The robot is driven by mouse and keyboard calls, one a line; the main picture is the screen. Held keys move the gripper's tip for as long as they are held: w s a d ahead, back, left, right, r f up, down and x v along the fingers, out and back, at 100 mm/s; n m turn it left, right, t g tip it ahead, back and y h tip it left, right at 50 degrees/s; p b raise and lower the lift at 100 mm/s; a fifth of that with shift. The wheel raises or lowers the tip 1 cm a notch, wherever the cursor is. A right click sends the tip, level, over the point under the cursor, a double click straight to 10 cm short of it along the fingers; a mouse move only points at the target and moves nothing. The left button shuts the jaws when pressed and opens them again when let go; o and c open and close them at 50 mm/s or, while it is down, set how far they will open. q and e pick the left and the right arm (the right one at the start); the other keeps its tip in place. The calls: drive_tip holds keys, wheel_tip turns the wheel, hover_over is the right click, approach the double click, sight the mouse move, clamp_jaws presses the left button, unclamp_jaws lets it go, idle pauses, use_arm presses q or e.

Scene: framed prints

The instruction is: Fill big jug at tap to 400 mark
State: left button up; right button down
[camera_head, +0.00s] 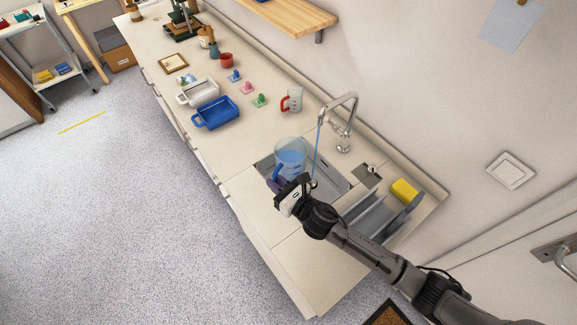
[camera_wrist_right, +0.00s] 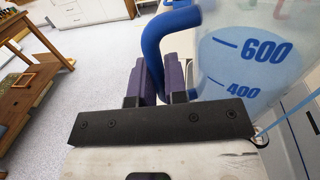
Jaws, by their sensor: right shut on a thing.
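The big jug (camera_head: 291,152) is clear with a blue handle and holds light blue water over the sink (camera_head: 335,185). My right gripper (camera_head: 282,186) is shut on the jug's blue handle (camera_wrist_right: 152,45). In the right wrist view the jug (camera_wrist_right: 250,60) shows 600 and 400 marks. Blue tint lies behind both marks, but the slanted view leaves the exact level unclear. The tap (camera_head: 345,108) runs a thin blue stream (camera_head: 318,145), which passes just right of the jug in the picture. My left gripper is not in view.
A smaller jug with a red handle (camera_head: 292,100) stands behind on the counter. A blue tub (camera_head: 215,112), a white tub (camera_head: 197,91) and small coloured items are farther left. A yellow sponge (camera_head: 404,190) lies right of the sink.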

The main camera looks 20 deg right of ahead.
drive_tip(key=s+a+r+p, duration=0.1)
drive_tip(key=a+r+p, duration=0.1)
drive_tip(key=a, duration=0.4)
drive_tip(key=shift+s, duration=0.15)
drive_tip(key=shift+r, duration=0.1)
